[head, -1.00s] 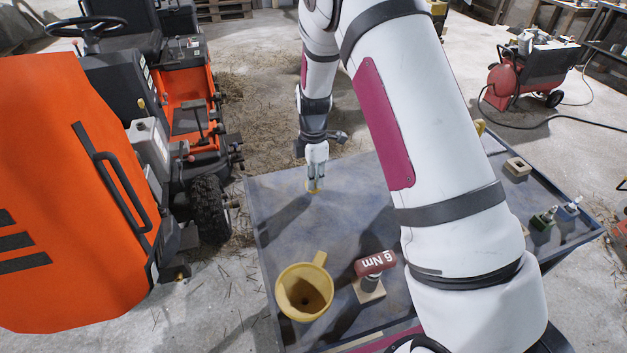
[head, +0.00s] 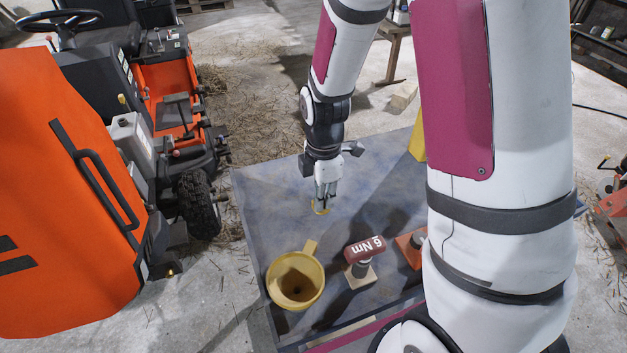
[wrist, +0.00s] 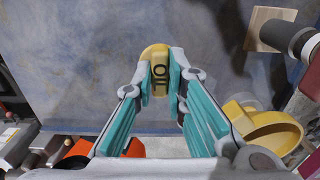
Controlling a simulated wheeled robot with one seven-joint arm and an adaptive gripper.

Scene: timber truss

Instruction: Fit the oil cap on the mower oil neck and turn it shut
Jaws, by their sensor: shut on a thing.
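The oil cap (wrist: 158,72) is yellow with dark "OIL" lettering and sits between my fingertips in the wrist view. In the head view the cap (head: 320,209) is a small yellow patch under the fingers. My gripper (head: 324,200) is shut on it, pointing down over the blue-grey table (head: 262,205). I cannot tell whether the cap touches the tabletop. The orange mower (head: 70,190) stands left of the table, with a grey engine box (head: 130,138) on its near side. I cannot make out the oil neck for certain.
A yellow funnel (head: 278,290) stands at the table's near left edge. Beside it is a red-handled "6 Nm" tool (head: 364,250) on a wooden block. An orange block (head: 408,246) is partly behind my arm. A mower wheel (head: 197,203) sits close to the table's left edge.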

